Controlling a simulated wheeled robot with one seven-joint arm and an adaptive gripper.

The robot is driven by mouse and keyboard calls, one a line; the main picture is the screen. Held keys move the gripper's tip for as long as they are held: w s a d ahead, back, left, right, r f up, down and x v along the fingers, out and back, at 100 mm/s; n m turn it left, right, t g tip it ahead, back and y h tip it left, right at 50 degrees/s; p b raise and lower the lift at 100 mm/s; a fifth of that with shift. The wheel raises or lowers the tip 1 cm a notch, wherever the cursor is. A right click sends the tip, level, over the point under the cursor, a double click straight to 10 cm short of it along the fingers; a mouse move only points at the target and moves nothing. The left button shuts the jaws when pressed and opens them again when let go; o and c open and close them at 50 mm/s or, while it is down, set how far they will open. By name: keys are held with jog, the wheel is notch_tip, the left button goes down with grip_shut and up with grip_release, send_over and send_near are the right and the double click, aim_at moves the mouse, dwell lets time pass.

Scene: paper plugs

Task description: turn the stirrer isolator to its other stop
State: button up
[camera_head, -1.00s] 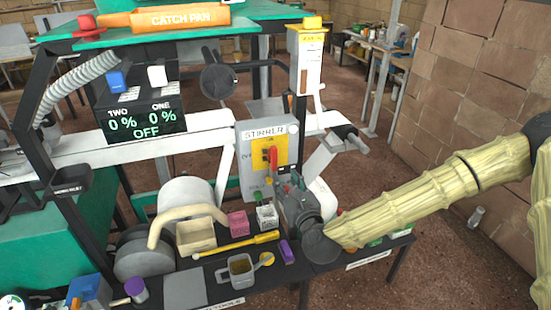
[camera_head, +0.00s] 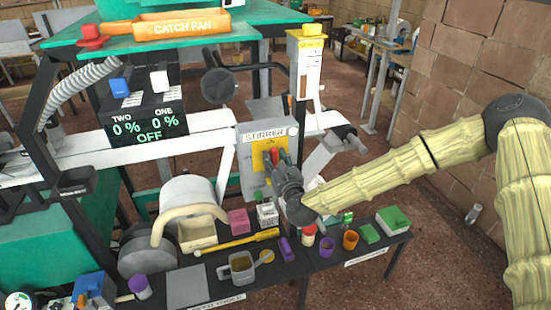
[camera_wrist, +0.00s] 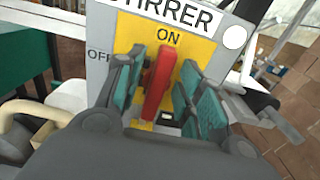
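The stirrer isolator (camera_head: 253,139) is a grey box labelled STIRRER with a yellow plate. Its red handle (camera_wrist: 160,81) stands nearly upright, with its top towards the ON mark; OFF is marked to the left. My gripper (camera_wrist: 161,78) is at the plate, its teal-padded fingers on either side of the handle. Narrow gaps seem to show beside the handle, so the fingers look open around it. In the head view my gripper (camera_head: 277,162) covers the lower part of the plate and much of the handle.
A display (camera_head: 146,125) left of the isolator reads 0 % for TWO and ONE, with OFF below. Under my arm, the black bench holds pink and white boxes, a yellow-handled tool (camera_head: 235,242), a mug (camera_head: 241,268) and green boxes (camera_head: 393,217).

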grip_shut()
jog(key=shift+a+f+n+b, duration=0.1)
jog(key=shift+n+b, duration=0.2)
jog(key=shift+b, duration=0.2)
jog(key=n+b, duration=0.3)
jog(key=shift+a+f, duration=0.15)
jog(key=n+b, duration=0.2)
jog(key=n, duration=0.1)
jog(key=n+b, duration=0.2)
jog(key=shift+s+a+f, duration=0.1)
jog(key=shift+a, duration=0.15)
jog(key=shift+a+f+n+b, duration=0.15)
jog(key=shift+n+b, duration=0.8)
jog(key=shift+n, duration=1.35)
jog(key=shift+a+f+n+b, duration=0.15)
jog(key=shift+n+b, duration=0.8)
jog(key=shift+n, duration=1.35)
jog(key=shift+d, duration=0.15)
